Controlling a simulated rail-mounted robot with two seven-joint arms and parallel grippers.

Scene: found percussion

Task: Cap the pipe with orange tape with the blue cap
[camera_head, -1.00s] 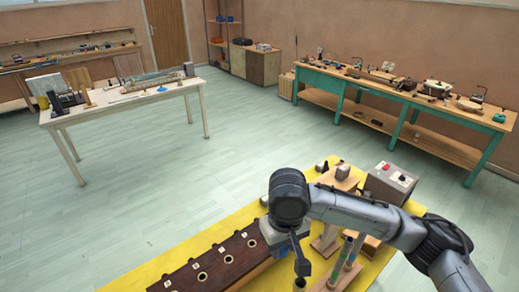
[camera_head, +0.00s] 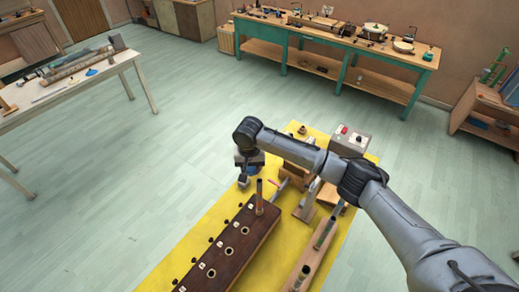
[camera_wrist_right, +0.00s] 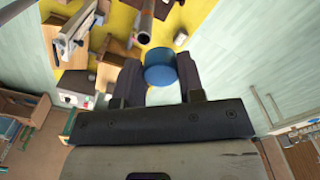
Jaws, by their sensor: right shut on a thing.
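My right gripper (camera_head: 243,179) is shut on the blue cap (camera_wrist_right: 161,69), which sits between the fingertips in the right wrist view. In the head view the gripper is beyond the far end of the dark wooden box. An upright pipe (camera_head: 259,194) stands at that far end, a little to the right of the gripper and apart from it. A pipe (camera_wrist_right: 145,22) with a reddish-brown tint also shows in the wrist view, just beyond the cap. The orange tape is too small to make out surely. My left gripper is not in view.
The dark box (camera_head: 232,247) has a row of holes and stands on a yellow table (camera_head: 190,262). A grey box with a red button (camera_head: 349,141) stands behind my right arm.

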